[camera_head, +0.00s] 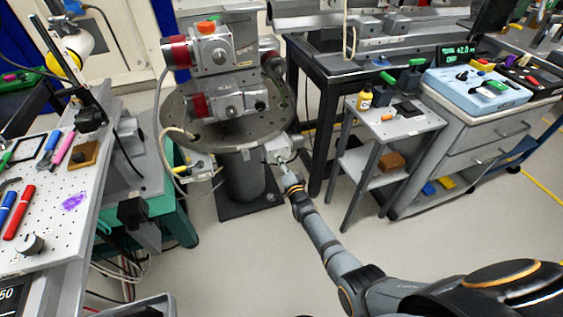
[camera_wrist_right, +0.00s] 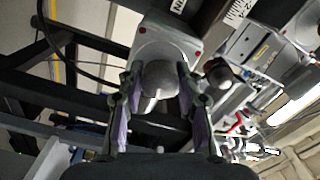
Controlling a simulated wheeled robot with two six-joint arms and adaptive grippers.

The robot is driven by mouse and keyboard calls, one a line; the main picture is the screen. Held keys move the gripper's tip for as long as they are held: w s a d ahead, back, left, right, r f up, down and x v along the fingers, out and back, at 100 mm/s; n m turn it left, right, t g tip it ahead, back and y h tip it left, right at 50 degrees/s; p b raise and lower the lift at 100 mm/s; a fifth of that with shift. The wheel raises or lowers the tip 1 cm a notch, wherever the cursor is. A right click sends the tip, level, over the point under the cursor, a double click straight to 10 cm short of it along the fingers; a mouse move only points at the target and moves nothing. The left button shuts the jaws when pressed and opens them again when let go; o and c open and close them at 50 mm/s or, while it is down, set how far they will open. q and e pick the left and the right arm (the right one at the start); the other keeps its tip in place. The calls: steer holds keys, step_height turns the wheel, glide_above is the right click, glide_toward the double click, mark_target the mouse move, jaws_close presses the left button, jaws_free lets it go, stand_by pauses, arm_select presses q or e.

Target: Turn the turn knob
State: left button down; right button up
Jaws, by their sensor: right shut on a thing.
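The turn knob (camera_wrist_right: 160,82) is a rounded grey knob on a pale mounting box (camera_wrist_right: 172,42) with a small red dot, seen in the right wrist view. My right gripper (camera_wrist_right: 160,78) has one finger on each side of the knob and is shut on it. In the head view the box (camera_head: 281,148) sits at the edge of the round table, with my right gripper (camera_head: 287,172) reaching up to it. The knob itself is mostly hidden there by the gripper. My left gripper is not in view.
The round metal table (camera_head: 180,125) carries a stage with red-ended motors and an orange knob (camera_head: 206,28). Cables hang at its left side. A small grey side table (camera_head: 425,118) stands right of my arm. A perforated board (camera_head: 100,190) with pens is at left. Floor between is clear.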

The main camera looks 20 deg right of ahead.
steer(key=o, duration=1.2)
steer(key=shift+c, duration=0.2)
steer(key=shift+s+f, duration=0.1)
steer(key=shift+s, duration=0.05)
steer(key=s, duration=1.1)
steer(key=shift+s+d, duration=0.2)
steer(key=shift+s, duration=0.15)
